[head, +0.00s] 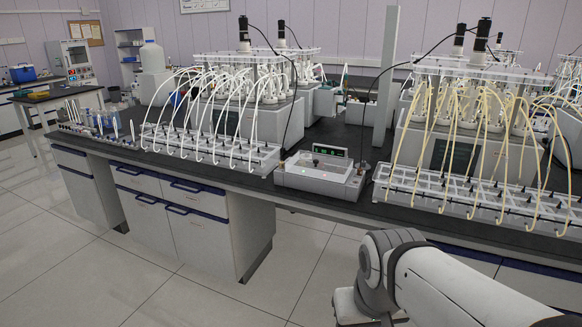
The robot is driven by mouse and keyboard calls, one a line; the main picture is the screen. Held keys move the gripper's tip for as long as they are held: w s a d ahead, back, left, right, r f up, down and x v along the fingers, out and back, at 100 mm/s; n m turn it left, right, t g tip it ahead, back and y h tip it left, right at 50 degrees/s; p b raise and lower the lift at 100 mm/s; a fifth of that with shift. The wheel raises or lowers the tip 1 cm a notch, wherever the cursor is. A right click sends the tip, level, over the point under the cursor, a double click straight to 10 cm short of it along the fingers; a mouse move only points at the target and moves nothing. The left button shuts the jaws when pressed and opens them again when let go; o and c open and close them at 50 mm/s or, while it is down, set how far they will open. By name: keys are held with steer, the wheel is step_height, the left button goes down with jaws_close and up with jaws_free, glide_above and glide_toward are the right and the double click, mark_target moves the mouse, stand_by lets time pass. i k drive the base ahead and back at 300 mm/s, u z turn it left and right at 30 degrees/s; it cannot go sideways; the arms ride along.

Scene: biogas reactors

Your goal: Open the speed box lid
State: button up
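A low grey-white box (318,183), which looks like the speed box, sits at the front edge of the dark bench, between the two tube racks. A small dark panel with a green display stands at its back, and small red and green lights show on it. I cannot tell a separate lid or whether it is open or shut. My white arm reaches in from the lower right, in front of the bench and apart from the box.
A rack with white tubes (209,150) stands left of the box and a rack with yellow tubes (478,197) right of it, both close. Black cables run down near the box. The grey post (388,75) rises behind. The floor (110,275) at left is clear.

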mark_target(290, 167)
steer(key=z, duration=0.2)
steer(key=i, duration=0.65)
steer(key=u, duration=0.2)
steer(key=k, duration=0.6)
steer(key=z, duration=0.45)
steer(key=i, duration=1.65)
steer(key=u, duration=0.15)
